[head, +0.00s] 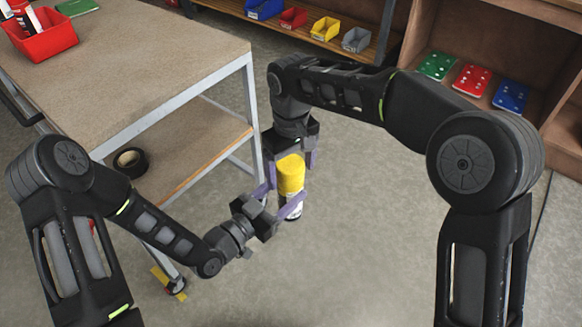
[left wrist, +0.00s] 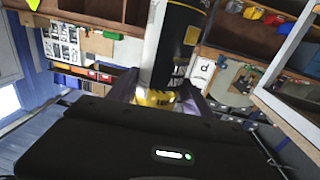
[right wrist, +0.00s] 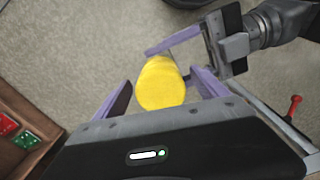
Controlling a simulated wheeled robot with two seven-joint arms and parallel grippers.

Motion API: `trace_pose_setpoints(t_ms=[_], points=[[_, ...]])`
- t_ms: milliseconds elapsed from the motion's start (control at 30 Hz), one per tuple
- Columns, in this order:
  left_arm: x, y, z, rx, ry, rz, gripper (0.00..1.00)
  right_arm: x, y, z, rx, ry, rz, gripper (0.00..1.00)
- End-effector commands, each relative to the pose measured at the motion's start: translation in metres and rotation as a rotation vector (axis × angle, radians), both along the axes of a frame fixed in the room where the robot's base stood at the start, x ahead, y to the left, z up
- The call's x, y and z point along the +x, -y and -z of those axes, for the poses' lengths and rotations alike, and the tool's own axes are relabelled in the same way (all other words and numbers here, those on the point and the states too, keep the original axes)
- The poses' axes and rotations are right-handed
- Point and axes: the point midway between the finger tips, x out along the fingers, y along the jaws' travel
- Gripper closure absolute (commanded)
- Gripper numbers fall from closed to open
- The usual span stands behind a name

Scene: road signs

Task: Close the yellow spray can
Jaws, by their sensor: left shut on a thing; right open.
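The spray can (head: 292,210) has a white and black body and stands roughly upright off the floor beside the workbench. Its yellow cap (head: 290,174) is at the top, also seen from above in the right wrist view (right wrist: 161,83). I cannot tell whether the cap is fully seated. My left gripper (head: 282,196) is shut on the can; the body also shows in the left wrist view (left wrist: 178,45). My right gripper (head: 290,158) points down from above, open, with its fingers on either side of the cap. In the right wrist view a gap shows beside the cap.
The workbench (head: 130,70) stands at left, with a red bin (head: 45,38) on top and a black tape roll (head: 130,161) on its lower shelf. Shelves with coloured bins (head: 325,28) and coloured plates (head: 472,80) line the back. The floor at right is clear.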

Motion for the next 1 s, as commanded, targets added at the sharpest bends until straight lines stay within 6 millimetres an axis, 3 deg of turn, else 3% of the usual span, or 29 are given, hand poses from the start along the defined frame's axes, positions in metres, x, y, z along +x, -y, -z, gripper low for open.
trace_pose_setpoints(t_ms=[233,633,1000], points=[[0.000,0.000,-0.001,-0.001,0.003,0.000,1.00,0.000,0.000,-0.012,0.001,0.001,0.000,0.17],[0.000,0.000,-0.001,-0.001,0.003,0.000,1.00,0.001,-0.001,-0.068,0.001,0.002,0.000,0.17],[0.000,0.000,-0.001,-0.001,0.003,0.000,1.00,0.000,0.000,-0.075,0.000,0.000,0.000,0.17]])
